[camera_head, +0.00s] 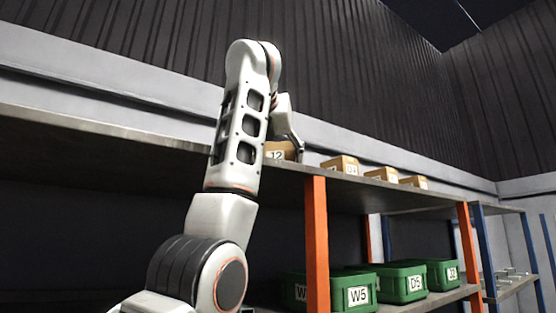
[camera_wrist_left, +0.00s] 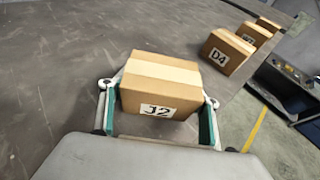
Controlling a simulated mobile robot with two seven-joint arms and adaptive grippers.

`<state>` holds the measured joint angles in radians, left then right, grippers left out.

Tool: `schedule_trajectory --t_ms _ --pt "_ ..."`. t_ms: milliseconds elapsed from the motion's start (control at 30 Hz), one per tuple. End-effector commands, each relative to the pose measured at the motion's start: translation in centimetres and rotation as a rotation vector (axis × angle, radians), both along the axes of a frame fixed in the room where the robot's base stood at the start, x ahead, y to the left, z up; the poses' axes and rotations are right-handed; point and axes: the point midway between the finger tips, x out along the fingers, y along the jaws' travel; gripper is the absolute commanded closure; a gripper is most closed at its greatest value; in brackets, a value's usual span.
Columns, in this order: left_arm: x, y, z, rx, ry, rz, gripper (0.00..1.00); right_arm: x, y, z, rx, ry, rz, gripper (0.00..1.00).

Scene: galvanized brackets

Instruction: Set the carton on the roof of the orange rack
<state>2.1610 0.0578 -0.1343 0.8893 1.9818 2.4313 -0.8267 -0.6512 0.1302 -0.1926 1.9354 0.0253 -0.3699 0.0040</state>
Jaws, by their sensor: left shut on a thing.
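A brown carton marked J2 (camera_wrist_left: 160,84) is between the two fingers of my left gripper (camera_wrist_left: 158,108) in the left wrist view. The gripper is shut on it. In the head view the J2 carton (camera_head: 279,151) shows at the front edge of the grey roof (camera_head: 120,130) of the orange rack (camera_head: 316,245), partly hidden by my left arm. My left gripper (camera_head: 290,137) is also partly hidden there. Whether the carton touches the roof or hovers just above it, I cannot tell. My right gripper is not in view.
Several other cartons stand on the roof to the right, including one marked D4 (camera_wrist_left: 226,52). Green bins (camera_head: 403,281) marked W5 and D5 sit on the shelf below. A blue rack (camera_head: 487,250) stands farther right. The roof left of the J2 carton is clear.

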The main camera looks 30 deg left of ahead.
Motion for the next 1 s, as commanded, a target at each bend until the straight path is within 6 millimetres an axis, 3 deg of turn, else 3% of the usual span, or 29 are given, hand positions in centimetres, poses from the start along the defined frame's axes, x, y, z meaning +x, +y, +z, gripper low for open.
schedule_trajectory --t_ms 100,133,200,667,1000 --pt "0.0 0.0 -0.2 0.0 -0.001 0.0 0.69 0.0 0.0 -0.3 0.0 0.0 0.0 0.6" --pt "0.0 0.0 -0.2 0.0 -0.001 0.0 0.33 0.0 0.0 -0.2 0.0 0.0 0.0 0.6" --pt "0.0 0.0 -0.2 0.0 -0.001 0.0 0.19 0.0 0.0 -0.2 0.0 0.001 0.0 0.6" --pt "-0.8 -0.3 0.2 0.001 -0.002 0.0 0.19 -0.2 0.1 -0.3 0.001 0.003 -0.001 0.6" --pt "-6.4 -2.6 2.8 0.0 -0.005 0.0 0.19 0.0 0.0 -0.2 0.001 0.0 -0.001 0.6"
